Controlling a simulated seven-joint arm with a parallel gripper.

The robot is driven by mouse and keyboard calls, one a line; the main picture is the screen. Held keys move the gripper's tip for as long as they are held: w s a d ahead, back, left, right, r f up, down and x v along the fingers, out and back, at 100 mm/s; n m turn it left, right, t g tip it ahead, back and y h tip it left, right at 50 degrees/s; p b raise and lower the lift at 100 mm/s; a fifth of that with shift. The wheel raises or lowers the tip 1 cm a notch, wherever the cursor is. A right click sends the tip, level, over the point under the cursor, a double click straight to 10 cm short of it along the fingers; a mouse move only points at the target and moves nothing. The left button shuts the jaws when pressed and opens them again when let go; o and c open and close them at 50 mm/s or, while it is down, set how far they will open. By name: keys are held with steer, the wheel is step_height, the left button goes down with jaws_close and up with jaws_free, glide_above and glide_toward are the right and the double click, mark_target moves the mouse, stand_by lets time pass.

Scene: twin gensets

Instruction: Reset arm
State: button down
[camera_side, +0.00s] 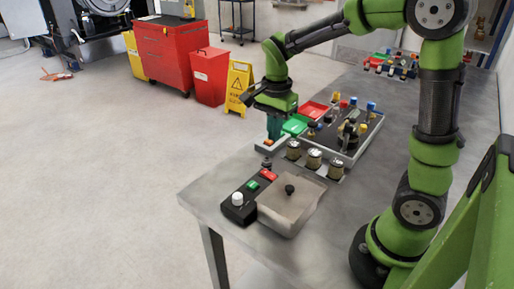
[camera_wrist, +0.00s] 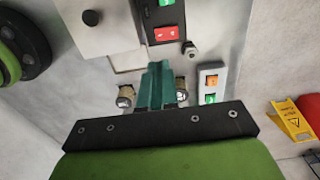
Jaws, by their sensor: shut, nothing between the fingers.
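My gripper (camera_side: 274,129) points down above the far left edge of the grey table (camera_side: 222,180). Its teal fingers are together and empty in the wrist view (camera_wrist: 158,70). In the side view the fingertips are close to a small grey box (camera_side: 267,146) with an orange button; I cannot tell whether they touch it. In the wrist view that box (camera_wrist: 211,84) lies to the right of the fingers, with an orange and a green button. Two brass-coloured cylinders (camera_wrist: 126,96) (camera_wrist: 182,90) show on either side of the fingers, partly hidden.
A black control box (camera_side: 247,195) with a white knob, green and red buttons stands at the table's near corner. Beside it is a grey box (camera_side: 291,209) with a black knob. A tray (camera_side: 349,161) of several parts lies behind the cylinders. Open floor lies left.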

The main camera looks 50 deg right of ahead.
steer(key=shift+s+r, duration=0.15)
steer(key=shift+r, duration=0.75)
